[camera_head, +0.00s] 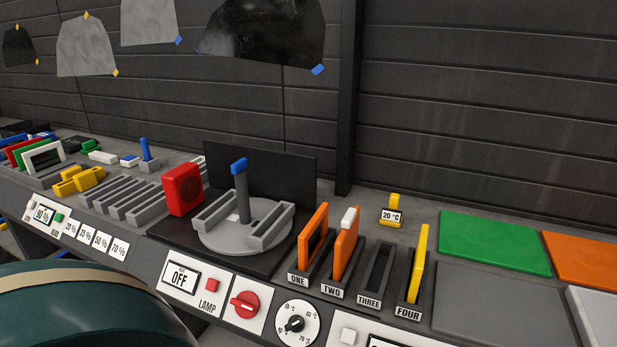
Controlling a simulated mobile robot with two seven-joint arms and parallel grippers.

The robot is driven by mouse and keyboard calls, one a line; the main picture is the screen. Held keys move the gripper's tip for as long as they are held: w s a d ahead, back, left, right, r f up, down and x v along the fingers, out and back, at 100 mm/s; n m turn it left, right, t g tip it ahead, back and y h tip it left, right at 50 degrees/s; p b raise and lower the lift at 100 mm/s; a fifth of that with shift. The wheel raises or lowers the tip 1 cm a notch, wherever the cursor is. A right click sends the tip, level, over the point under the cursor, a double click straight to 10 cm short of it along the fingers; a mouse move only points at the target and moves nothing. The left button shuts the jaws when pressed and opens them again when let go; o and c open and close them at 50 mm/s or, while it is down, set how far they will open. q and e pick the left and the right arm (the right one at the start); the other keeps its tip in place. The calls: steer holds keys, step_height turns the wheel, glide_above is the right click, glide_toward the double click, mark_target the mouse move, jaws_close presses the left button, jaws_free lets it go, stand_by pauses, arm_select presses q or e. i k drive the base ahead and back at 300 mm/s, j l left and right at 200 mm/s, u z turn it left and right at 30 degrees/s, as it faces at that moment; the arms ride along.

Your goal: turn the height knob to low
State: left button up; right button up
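No label reading height or low is legible, so I cannot tell which knob is the height knob. A red knob (245,304) sits on a white plate on the bench's front panel, right of the LAMP label. A black knob (295,324) on a round white dial with degree marks is just right of it. Behind them a grey round turntable (264,237) carries two slotted grey blocks and a blue-topped grey post (241,190). Neither my left nor my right gripper is in view.
Slots labelled ONE to FOUR hold orange and yellow frames (312,238); THREE looks empty. Green (494,241) and orange pads lie at the right. A red box (182,189) and grey racks (130,200) stand left. A dark teal rounded shape (80,312) fills the lower left.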

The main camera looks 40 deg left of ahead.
mark_target(246, 303)
steer(key=u, duration=1.75)
